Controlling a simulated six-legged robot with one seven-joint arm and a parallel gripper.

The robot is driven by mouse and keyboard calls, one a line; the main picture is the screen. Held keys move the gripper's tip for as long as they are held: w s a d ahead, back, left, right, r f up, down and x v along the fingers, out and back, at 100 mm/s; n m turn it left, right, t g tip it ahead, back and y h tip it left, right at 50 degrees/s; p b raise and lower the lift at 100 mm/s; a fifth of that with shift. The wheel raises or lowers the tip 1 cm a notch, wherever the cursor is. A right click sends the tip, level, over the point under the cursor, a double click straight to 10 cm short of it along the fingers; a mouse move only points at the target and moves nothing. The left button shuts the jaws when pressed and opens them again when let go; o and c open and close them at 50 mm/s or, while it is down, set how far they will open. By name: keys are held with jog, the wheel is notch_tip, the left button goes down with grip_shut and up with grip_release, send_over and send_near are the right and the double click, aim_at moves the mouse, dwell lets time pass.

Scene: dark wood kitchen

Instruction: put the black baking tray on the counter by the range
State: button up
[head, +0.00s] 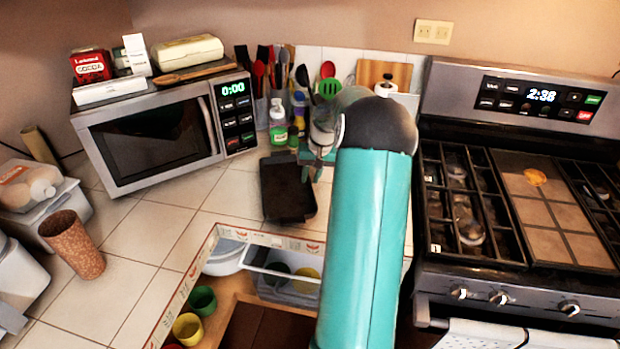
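The black baking tray (287,190) is on or just above the white tiled counter (226,205), between the microwave and the range (520,190). My teal arm reaches up from the bottom of the view. My gripper (312,162) is at the tray's far right edge, partly hidden by my own arm. I cannot tell whether its fingers touch or grip the tray, or whether the tray rests fully on the tiles.
A microwave (150,135) with boxes on top stands to the left. Utensils and a green-labelled bottle (278,125) stand behind the tray. A brown tumbler (72,244) stands at the left. An open drawer with cups (187,328) is below. Bare tiles lie left of the tray.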

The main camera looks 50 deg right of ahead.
jog(key=a+v, duration=0.1)
jog(key=v, duration=1)
jog(key=w+a+r+n+h, duration=0.15)
jog(key=a+r, duration=0.35)
jog(key=a, duration=0.8)
jog(key=a+r+n, duration=0.3)
jog(key=a+r, duration=0.2)
jog(key=a, duration=0.8)
jog(key=s+a+f+n+t, duration=0.1)
jog(key=s+a+n, duration=0.1)
jog(key=s+a, duration=0.5)
jog(key=s+a+f+n+t, duration=0.1)
jog(key=s+a+f+t, duration=0.1)
jog(key=s+a, duration=0.6)
jog(key=a, duration=0.4)
jog(key=shift+s+a+n, duration=0.15)
jog(key=shift+a+n, duration=0.2)
jog(key=shift+a, duration=0.05)
jog(key=shift+d+y, duration=0.15)
jog(key=shift+y, duration=0.1)
